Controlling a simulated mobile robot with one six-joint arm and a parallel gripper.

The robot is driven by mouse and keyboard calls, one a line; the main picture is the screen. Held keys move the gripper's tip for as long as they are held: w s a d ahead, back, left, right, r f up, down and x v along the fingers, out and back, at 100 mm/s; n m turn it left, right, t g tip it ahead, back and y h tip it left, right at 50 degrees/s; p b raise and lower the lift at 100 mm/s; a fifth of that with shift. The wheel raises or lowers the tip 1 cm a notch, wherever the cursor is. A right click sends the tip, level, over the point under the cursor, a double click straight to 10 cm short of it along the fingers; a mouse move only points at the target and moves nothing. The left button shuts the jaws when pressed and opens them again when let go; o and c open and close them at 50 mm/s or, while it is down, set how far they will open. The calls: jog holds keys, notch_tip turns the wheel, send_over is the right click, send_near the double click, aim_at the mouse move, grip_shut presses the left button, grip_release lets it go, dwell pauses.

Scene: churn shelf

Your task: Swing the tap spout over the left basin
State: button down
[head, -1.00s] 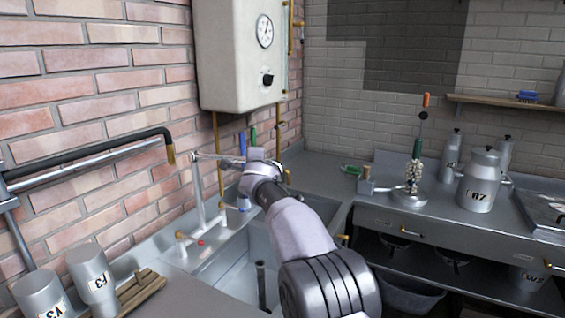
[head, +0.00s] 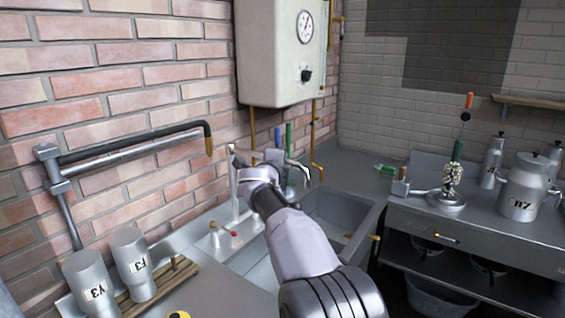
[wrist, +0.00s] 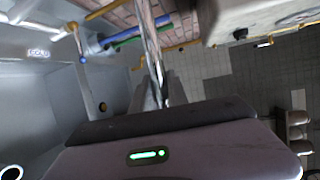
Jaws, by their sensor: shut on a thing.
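The tap has a pale upright column (head: 235,190) at the back of the sink, against the brick wall. Its thin spout (wrist: 152,45) runs as a shiny bar into my gripper in the wrist view. My gripper (wrist: 155,98) is shut on the spout; in the head view my gripper (head: 274,160) is beside the top of the column, above the sink. The left basin (head: 255,272) is at the near side, partly hidden by my arm. The right basin (head: 345,210) lies beyond my arm. The spout's tip is hard to make out.
A white heater box (head: 285,55) hangs above the sink, with brass pipes below. Blue and green upright handles (head: 289,138) stand close behind my gripper. A black-sleeved wall pipe (head: 140,148) is at left, above two grey canisters (head: 90,280). A counter with churns (head: 525,190) is at right.

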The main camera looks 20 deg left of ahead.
jog(key=c, duration=1.3)
grip_release()
jog(key=shift+s+a, duration=0.1)
jog(key=v, duration=1.7)
jog(key=shift+s+b, duration=0.15)
jog(key=shift+b, duration=0.25)
